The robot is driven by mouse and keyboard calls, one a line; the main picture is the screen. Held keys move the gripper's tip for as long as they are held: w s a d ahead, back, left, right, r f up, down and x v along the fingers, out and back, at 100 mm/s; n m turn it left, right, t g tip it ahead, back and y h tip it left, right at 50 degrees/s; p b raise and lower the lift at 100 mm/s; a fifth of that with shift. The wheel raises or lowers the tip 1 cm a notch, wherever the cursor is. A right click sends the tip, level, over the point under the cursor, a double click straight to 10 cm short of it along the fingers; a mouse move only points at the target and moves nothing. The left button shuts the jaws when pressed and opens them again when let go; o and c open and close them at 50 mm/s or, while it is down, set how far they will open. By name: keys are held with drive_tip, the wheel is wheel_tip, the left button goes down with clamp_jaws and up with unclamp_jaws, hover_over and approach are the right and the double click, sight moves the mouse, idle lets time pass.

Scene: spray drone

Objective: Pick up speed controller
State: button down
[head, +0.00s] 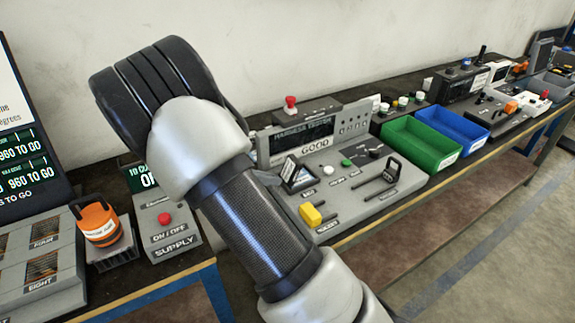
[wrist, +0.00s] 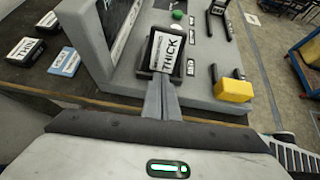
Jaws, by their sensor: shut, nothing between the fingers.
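No part is clearly marked as the speed controller. In the wrist view, several small boxes with white labels lie on the dark bench at the left: a blue one (wrist: 63,61) and black ones (wrist: 24,50). Their print is too small to read, so I cannot tell whether one is the speed controller. My gripper (wrist: 162,90) is shut and empty, its fingers pointing at a black-framed piece labelled "THICK" (wrist: 166,52) on the grey tester. I cannot tell whether they touch. In the head view my arm hides the gripper and part of the bench.
The harness tester (head: 330,205) carries a yellow part (head: 310,214) and black handles. Green (head: 418,148) and blue (head: 455,128) bins stand to its right. A supply box (head: 165,222) and an orange part (head: 99,224) are at the left.

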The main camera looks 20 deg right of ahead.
drive_tip(key=shift+a, duration=0.25)
drive_tip(key=shift+d+r, duration=0.1)
drive_tip(key=shift+r, duration=0.1)
